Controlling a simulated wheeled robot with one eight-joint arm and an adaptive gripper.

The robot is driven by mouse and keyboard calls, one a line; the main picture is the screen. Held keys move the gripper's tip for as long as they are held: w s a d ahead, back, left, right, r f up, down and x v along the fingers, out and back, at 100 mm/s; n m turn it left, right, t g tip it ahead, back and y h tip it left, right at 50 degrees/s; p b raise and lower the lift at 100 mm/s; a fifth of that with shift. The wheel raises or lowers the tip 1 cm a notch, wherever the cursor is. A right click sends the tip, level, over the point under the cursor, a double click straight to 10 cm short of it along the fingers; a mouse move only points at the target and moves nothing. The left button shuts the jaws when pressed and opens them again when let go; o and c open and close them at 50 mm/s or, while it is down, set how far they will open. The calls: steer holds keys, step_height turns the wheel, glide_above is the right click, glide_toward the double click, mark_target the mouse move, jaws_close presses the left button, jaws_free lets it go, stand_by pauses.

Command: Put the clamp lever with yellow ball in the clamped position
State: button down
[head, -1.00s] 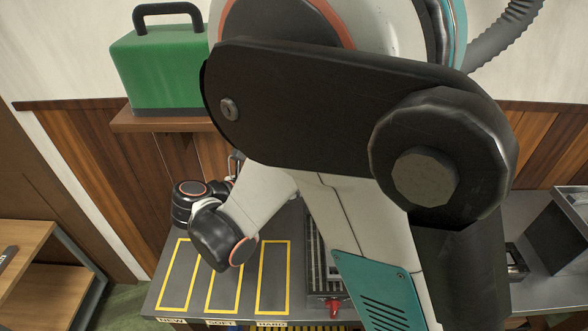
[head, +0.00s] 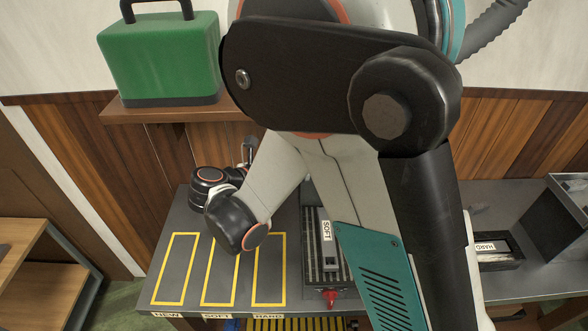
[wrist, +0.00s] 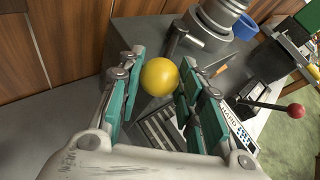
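In the wrist view, the yellow ball (wrist: 160,76) lies between the two teal-padded fingers of my gripper (wrist: 164,62). The fingers stand apart. A gap shows at the left of the ball; at the right, the pads are close to it, and I cannot tell whether they touch it. A short grey rod (wrist: 177,40) shows just beyond the ball, beside a round grey metal part (wrist: 212,22). How the ball joins its lever is hidden. In the head view my arm hides the yellow ball, and the gripper is not clearly visible.
A red-ball lever (wrist: 294,110) stands at the right in the wrist view. In the head view, the bench has yellow outlined zones (head: 175,270), a part labelled SOFT (head: 327,232) and one labelled HARD (head: 485,247). A green case (head: 160,58) sits on a shelf behind.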

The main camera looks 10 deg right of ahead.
steer(key=shift+s+d+n+t+y+b, duration=0.4)
steer(key=shift+s+n+t+y, duration=0.1)
steer(key=shift+s+n+t, duration=0.25)
steer(key=c, duration=1.1)
jaws_free()
steer(key=shift+w, duration=0.1)
steer(key=shift+a, duration=0.1)
steer(key=v, duration=1.2)
